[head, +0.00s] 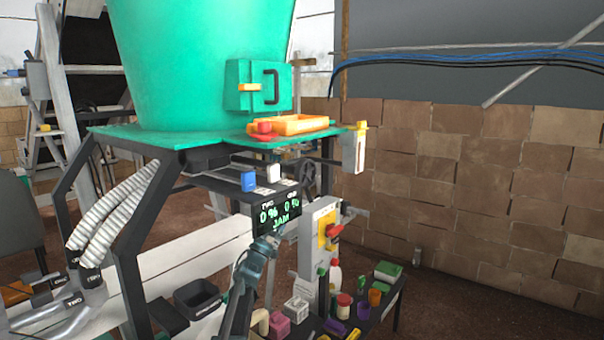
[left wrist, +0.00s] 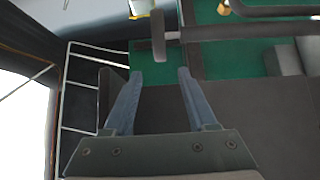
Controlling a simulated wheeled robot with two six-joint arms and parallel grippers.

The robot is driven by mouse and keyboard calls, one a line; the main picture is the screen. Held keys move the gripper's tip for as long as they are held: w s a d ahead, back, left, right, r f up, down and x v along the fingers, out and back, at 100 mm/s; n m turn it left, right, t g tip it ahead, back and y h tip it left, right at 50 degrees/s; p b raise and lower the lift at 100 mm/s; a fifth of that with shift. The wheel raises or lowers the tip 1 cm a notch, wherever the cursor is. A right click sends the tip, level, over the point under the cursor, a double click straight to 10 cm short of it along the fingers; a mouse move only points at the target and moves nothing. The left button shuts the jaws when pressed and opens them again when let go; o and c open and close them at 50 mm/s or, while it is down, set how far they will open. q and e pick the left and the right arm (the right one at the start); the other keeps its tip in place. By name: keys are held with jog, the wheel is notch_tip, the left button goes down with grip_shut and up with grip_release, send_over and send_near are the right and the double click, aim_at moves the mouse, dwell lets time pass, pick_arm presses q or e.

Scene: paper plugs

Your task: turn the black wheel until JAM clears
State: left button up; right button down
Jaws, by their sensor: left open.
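A black display (head: 278,211) under the green machine reads TWO 0 %, another 0 % beside it, and JAM in green. A dark spoked wheel (head: 309,177) shows small behind and above the display, partly hidden. My left gripper (head: 266,237) is just below the display in the head view; its fingers are hard to make out there. In the left wrist view my left gripper (left wrist: 157,75) is open and empty, with a dark bar (left wrist: 158,38) just ahead of its fingertips. I cannot tell whether that bar belongs to the wheel. My right gripper is in neither view.
A grey box with a yellow plate and red switch (head: 332,232) stands right of the display. A low bench (head: 309,325) holds several bottles, cups and blocks. A black frame leg (head: 128,265) and white hoses (head: 105,215) are at left.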

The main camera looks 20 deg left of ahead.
aim_at(297, 180)
pick_arm(q)
jog(key=p+x, duration=0.9)
jog(key=x, duration=0.4)
jog(key=shift+w+r, duration=0.15)
grip_shut()
